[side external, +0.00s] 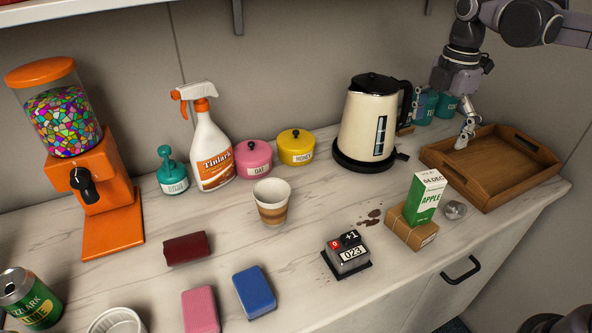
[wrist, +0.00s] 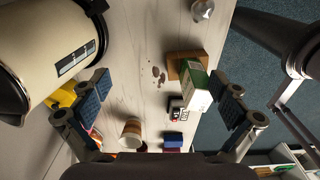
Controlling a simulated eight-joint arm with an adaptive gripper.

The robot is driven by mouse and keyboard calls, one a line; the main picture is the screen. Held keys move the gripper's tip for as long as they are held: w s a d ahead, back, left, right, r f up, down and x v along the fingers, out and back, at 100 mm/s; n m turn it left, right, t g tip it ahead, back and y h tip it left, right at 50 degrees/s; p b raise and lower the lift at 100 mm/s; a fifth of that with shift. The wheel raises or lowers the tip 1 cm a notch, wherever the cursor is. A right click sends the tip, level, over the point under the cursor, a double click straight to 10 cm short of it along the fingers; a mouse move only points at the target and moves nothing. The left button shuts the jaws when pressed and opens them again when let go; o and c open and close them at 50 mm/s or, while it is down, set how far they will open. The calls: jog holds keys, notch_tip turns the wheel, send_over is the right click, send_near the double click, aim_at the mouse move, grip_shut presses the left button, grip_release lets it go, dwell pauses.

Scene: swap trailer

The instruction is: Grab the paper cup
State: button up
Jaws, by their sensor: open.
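The paper cup (side external: 272,203) is white with brown and tan bands. It stands upright on the marble counter, in front of the pink and yellow pots. In the wrist view the cup (wrist: 131,132) shows low, left of centre. My gripper (side external: 466,136) is far to the right of the cup, over the near left part of the wooden tray, by the kettle. In the wrist view its two blue-padded fingers (wrist: 160,105) are spread wide with nothing held between them.
A cream kettle (side external: 370,122) stands between the cup and my gripper. A juice carton (side external: 427,197) with a brown box (side external: 411,226) and a counter device (side external: 346,254) are at the front. A spray bottle (side external: 211,150) stands behind the cup. The wooden tray (side external: 528,160) is at right.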

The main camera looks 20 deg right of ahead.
jog(key=n, duration=0.4)
send_over(272, 191)
jog(key=s+a, duration=0.2)
jog(key=s, duration=0.1)
jog(key=f, duration=0.1)
jog(key=shift+m, duration=0.3)
jog(key=shift+d+f, duration=0.15)
jog(key=shift+f, duration=1.65)
jog(key=shift+d+f, duration=0.2)
jog(key=shift+f, duration=1.65)
jog(key=shift+d+f, duration=0.15)
jog(key=shift+f, duration=1.65)
jog(key=c, duration=0.9)
